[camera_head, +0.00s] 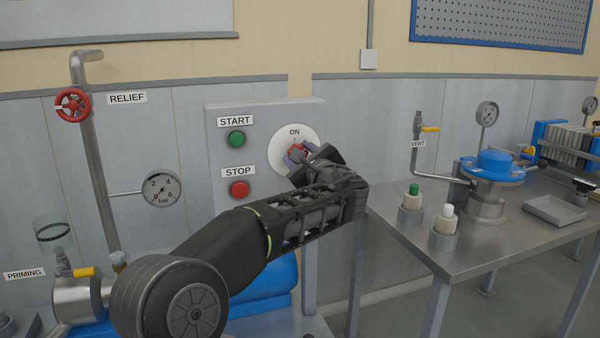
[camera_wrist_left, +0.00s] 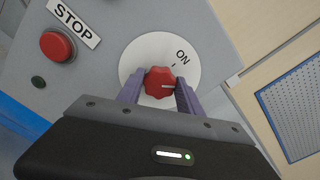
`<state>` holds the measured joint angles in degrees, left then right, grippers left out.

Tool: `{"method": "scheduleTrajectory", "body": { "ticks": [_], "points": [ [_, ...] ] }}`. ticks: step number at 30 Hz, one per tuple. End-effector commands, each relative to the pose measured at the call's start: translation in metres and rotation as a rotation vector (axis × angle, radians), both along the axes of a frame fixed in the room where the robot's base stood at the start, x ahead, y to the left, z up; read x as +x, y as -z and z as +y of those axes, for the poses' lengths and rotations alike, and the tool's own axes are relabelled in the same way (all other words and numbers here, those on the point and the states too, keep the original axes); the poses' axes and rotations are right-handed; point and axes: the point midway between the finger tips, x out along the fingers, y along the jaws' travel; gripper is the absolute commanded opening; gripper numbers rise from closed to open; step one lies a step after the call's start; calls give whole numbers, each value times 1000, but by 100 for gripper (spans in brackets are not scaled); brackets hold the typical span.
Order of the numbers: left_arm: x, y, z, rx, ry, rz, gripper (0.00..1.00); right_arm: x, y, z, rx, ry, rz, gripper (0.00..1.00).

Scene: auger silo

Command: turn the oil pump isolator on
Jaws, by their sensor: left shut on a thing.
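The isolator is a red rotary knob (camera_head: 298,148) on a round white plate (camera_head: 280,147) marked ON, on the grey control panel (camera_head: 218,150). My left gripper (camera_head: 297,154) reaches it from the front right and partly hides it. In the left wrist view the red knob (camera_wrist_left: 159,82) sits between the two purple fingers of my left gripper (camera_wrist_left: 160,92), which is shut on it. My right gripper is in neither view.
The green START button (camera_head: 237,139) and red STOP button (camera_head: 239,188) are left of the knob. A red relief wheel (camera_head: 73,105) and a pressure gauge (camera_head: 161,189) are farther left. A metal bench (camera_head: 480,245) with fittings stands at the right.

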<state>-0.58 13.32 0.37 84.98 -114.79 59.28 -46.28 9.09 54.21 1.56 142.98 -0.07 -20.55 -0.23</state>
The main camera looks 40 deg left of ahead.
Motion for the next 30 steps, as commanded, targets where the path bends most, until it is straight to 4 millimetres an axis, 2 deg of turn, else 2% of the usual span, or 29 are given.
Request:
{"method": "scheduleTrajectory", "body": {
  "ticks": [1,15,21,30],
  "points": [
    [0,6,0,-25,0,-40,2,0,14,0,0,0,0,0],
    [-1,6,0,-278,0,-405,2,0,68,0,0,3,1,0],
    [-1,5,1,-370,0,-536,2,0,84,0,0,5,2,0],
    [-1,3,1,-451,0,-651,2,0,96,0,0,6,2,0]
  ]
}}
